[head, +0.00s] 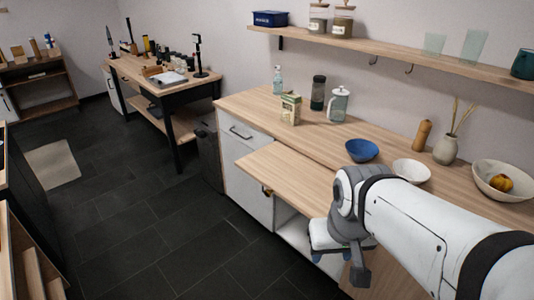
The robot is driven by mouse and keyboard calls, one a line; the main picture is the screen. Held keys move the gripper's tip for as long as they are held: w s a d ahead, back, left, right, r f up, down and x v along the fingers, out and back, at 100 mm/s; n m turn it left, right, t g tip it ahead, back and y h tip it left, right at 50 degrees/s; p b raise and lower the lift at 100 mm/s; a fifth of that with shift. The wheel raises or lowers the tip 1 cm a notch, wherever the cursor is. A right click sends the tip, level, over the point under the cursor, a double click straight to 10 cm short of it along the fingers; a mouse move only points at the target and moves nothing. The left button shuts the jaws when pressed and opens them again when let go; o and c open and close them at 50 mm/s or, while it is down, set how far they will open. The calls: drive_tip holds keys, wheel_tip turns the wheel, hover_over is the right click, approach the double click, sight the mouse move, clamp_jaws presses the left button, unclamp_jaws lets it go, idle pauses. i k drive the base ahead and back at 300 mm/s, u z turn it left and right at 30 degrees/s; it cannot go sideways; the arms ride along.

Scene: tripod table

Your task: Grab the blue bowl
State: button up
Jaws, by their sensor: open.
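The blue bowl (361,150) sits upright on the wooden counter, left of a white bowl (411,171), and looks empty. My gripper (333,256) hangs at the end of my white arm in the lower middle of the head view. It is nearer to me than the bowl and appears lower in the picture, in front of the counter's pull-out board. It is open and holds nothing that I can see. My wrist hides part of the board and counter edge below the bowl.
A pull-out board (290,178) juts from the counter (250,108). A glass jug (339,104), a dark bottle (318,92) and a carton (290,107) stand behind left. A pepper mill (422,135), vase (446,149) and large bowl (504,183) stand right. A shelf (390,50) hangs above.

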sight(360, 151)
drive_tip(key=u, duration=0.3)
drive_tip(key=k, duration=0.2)
drive_tip(key=z, duration=0.75)
drive_tip(key=i, duration=1.4)
drive_tip(key=z, duration=0.1)
